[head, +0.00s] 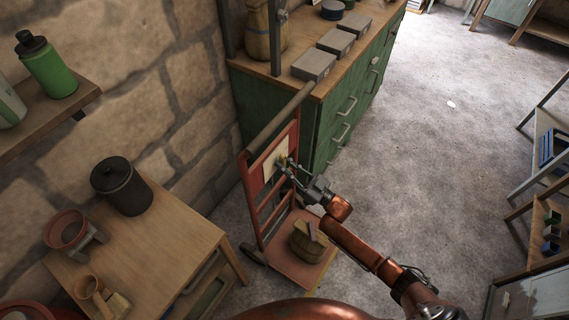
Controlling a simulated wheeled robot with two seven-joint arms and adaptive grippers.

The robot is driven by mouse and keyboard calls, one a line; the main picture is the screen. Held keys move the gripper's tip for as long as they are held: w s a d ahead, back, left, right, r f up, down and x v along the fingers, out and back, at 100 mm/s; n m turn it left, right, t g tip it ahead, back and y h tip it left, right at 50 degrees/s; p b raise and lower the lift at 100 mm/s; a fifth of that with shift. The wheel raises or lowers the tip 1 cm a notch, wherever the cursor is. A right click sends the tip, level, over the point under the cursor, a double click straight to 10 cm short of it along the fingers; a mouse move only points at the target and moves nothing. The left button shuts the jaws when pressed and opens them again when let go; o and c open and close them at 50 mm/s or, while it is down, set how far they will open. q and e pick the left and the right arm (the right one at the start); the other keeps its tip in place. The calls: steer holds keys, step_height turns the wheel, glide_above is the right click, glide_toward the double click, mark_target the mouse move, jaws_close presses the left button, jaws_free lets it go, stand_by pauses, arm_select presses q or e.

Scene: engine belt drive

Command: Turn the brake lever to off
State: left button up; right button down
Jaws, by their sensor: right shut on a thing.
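A red upright hand truck (272,212) stands in the middle, with a pale panel (269,168) on its frame. A small yellowish part (283,158) shows at the panel's right edge; it looks like the brake lever, but it is small and mostly covered. My right gripper (285,165) reaches in from the lower right and is shut on this lever. The lever's exact angle and any markings on the panel are too small to read. My left gripper is not in view.
A green drawer cabinet (325,138) stands just behind the hand truck. A wooden table (150,238) with a black canister (121,186) is to the left. A basket (308,243) sits on the truck's base. The floor (440,130) at right is mostly free.

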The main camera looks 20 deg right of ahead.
steer(key=shift+d+f, duration=0.1)
steer(key=c, duration=1.9)
jaws_free()
steer(key=v, duration=1.1)
steer(key=shift+s+d+f, duration=0.1)
steer(key=shift+s+d, duration=0.2)
steer(key=shift+s, duration=0.05)
